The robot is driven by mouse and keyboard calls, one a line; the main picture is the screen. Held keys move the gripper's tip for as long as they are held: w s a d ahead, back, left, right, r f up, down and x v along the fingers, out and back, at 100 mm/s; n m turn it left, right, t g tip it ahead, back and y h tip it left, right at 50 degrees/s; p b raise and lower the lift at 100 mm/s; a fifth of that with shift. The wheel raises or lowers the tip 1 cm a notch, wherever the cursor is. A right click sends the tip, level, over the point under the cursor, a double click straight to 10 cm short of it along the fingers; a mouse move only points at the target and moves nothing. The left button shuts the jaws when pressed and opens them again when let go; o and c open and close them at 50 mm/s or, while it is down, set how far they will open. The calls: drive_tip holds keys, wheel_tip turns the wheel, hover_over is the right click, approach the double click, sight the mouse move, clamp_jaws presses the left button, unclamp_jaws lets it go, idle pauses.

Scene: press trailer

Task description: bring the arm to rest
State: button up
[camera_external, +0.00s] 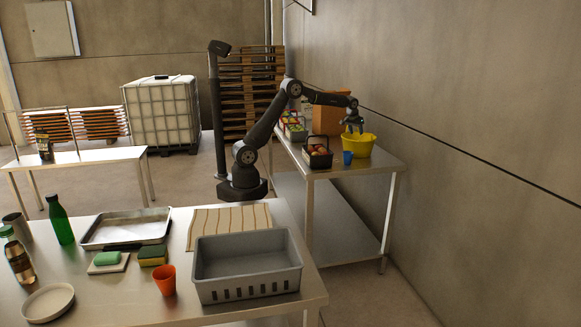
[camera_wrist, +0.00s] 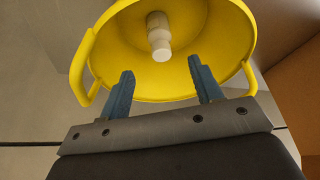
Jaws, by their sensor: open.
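My gripper (camera_external: 354,126) is at the end of my arm, stretched out to the right over the side table. In the wrist view its two blue fingers (camera_wrist: 158,90) stand apart with nothing between them. Beyond the fingertips is a yellow tub (camera_wrist: 140,75) with handles, which also shows in the outside view (camera_external: 358,146) on the side table. A small pale bottle-like thing (camera_wrist: 159,38) lies in the tub. In the outside view the fingertips are at or just above the tub's rim; I cannot tell if they touch it.
On the side table (camera_external: 376,164) stand a blue cup (camera_external: 347,158), a dark basket (camera_external: 319,160) of round items and an orange-brown box (camera_external: 325,99). A wall runs close on the right. The front table holds a grey crate (camera_external: 248,290) and an orange cup (camera_external: 165,280).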

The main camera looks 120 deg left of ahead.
drive_tip(key=x, duration=1.2)
drive_tip(key=shift+f, duration=0.25)
wheel_tip(320, 180, up, 3)
drive_tip(key=shift+f, duration=0.15)
drive_tip(key=shift+r, duration=0.45)
